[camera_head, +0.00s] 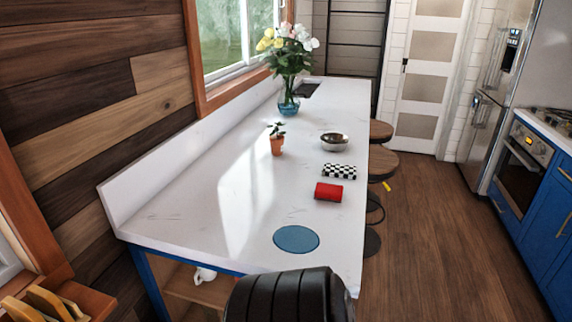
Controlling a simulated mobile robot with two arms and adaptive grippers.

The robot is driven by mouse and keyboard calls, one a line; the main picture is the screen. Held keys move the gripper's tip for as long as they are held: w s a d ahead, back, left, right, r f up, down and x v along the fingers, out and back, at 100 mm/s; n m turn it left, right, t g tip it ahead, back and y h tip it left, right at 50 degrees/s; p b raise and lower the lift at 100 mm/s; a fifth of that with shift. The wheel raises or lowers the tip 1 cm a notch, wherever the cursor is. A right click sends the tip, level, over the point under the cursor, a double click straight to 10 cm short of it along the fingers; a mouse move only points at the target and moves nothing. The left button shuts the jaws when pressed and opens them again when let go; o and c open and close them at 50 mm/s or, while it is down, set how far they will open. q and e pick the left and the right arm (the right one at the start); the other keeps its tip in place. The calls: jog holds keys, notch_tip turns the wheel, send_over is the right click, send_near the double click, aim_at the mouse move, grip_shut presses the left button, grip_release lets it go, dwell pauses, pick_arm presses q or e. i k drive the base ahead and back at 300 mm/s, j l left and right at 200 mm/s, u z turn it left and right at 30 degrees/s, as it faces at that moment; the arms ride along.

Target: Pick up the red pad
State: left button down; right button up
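The red pad (329,192) lies flat on the white counter (190,205), close to its right edge. It is a small rectangular block. A black-and-white checkered pad (339,171) lies just behind it, with a small gap between them. A flat blue disc (296,239) lies on the counter in front of the red pad, a little to the left. Nothing covers the red pad. Neither of my grippers shows in the head view.
A bowl (334,142), a small potted plant (277,143) and a blue vase of flowers (288,103) stand farther back. Round stools (380,130) line the counter's right side. A small yellow thing (387,186) is beside them. The counter's left part is clear.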

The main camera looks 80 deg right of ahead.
aim_at(334, 193)
jog(key=z, duration=3)
jog(key=l+u, duration=0.35)
jog(key=l, duration=0.8)
jog(key=i, duration=0.05)
